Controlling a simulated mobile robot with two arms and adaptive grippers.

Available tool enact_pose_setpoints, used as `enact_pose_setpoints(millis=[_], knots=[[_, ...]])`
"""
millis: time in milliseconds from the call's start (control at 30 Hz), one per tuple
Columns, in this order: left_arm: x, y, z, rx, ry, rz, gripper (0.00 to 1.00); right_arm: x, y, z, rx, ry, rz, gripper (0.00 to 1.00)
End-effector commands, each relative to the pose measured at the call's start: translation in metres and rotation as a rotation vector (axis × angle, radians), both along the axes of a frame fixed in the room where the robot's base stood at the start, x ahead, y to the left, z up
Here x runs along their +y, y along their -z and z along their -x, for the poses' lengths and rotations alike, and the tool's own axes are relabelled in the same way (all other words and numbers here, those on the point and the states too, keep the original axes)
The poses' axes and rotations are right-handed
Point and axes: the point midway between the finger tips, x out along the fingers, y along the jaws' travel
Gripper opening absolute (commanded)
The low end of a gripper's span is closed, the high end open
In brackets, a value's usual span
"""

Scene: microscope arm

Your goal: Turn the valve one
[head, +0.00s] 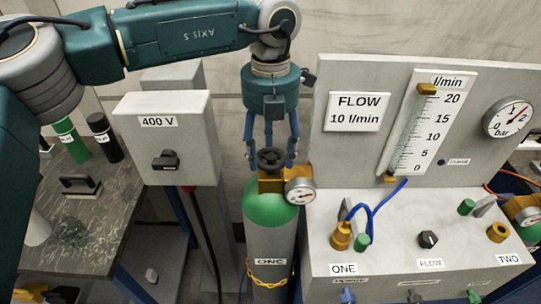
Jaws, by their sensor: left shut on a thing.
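Valve one (271,156) is a black handwheel on top of the green-shouldered grey gas cylinder marked ONE (270,225). A brass block with a small round gauge (300,190) sits just below the wheel. My left gripper (271,161) points straight down over the valve, with its blue fingers on the left and right sides of the wheel, shut on it. The finger pads partly hide the wheel's rim. My right gripper is not in view.
A yellow chain (268,279) holds the cylinder. Right of it is a grey console (400,226) with a flow tube (413,132), knobs and blue hoses. A 400 V box (163,136) stands left. A dark bench (110,205) holds a green and a black bottle.

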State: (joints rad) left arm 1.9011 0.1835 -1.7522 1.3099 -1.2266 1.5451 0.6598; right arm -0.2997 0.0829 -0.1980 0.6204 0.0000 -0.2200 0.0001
Motion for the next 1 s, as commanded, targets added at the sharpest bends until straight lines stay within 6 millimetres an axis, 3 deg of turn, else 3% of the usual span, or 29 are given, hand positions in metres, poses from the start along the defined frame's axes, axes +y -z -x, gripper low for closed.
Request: enact_pose_setpoints(millis=[100,400,1000], knots=[[-0.001,0.004,-0.001,-0.003,-0.082,0.003,0.29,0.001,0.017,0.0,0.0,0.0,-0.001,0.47],[-0.001,0.002,-0.001,-0.003,-0.259,0.002,0.29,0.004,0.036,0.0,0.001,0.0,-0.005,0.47],[0.0,-0.001,-0.001,-0.002,-0.344,0.002,0.29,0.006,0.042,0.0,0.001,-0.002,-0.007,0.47]])
